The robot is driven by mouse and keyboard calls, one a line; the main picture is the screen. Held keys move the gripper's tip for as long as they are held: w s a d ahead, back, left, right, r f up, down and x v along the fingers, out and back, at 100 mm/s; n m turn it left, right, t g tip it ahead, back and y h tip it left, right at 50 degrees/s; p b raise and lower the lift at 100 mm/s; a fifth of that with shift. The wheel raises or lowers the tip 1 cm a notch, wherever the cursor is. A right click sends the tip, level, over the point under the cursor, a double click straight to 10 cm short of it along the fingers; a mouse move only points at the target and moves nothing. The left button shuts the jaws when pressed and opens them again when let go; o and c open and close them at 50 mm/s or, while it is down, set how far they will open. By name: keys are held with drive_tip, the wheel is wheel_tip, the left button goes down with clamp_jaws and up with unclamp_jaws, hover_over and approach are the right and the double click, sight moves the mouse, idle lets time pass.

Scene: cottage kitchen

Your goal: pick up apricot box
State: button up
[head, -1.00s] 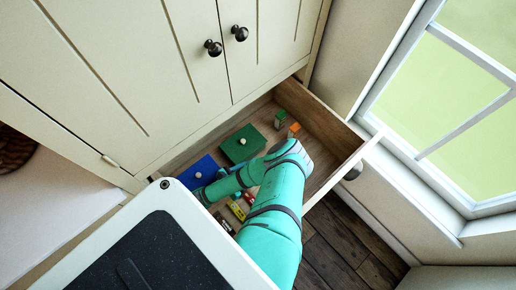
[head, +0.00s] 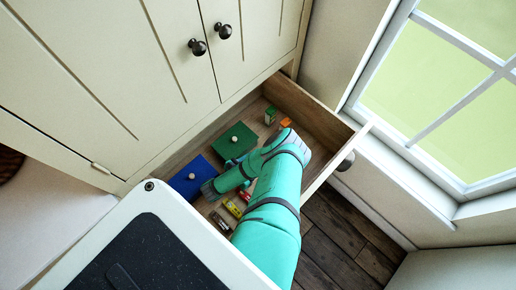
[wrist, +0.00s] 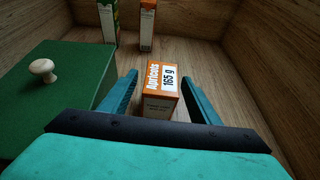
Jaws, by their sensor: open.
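The apricot box (wrist: 160,92) is a small orange and white carton marked "Apricots 165 g" in the wrist view. It sits on the wooden drawer floor. My gripper (wrist: 159,88) is open, with one teal finger on each side of the box. In the head view my arm covers the gripper and the box inside the open drawer (head: 325,125).
A green lidded box (wrist: 60,85) with a white knob stands left of my gripper. A green carton (wrist: 108,20) and an orange-white carton (wrist: 147,25) stand behind. In the head view, a blue lidded box (head: 192,175) and small items (head: 232,208) lie left of my arm.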

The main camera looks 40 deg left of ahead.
drive_tip(key=c, duration=1.2)
drive_tip(key=shift+r, duration=0.15)
drive_tip(key=shift+c, duration=0.2)
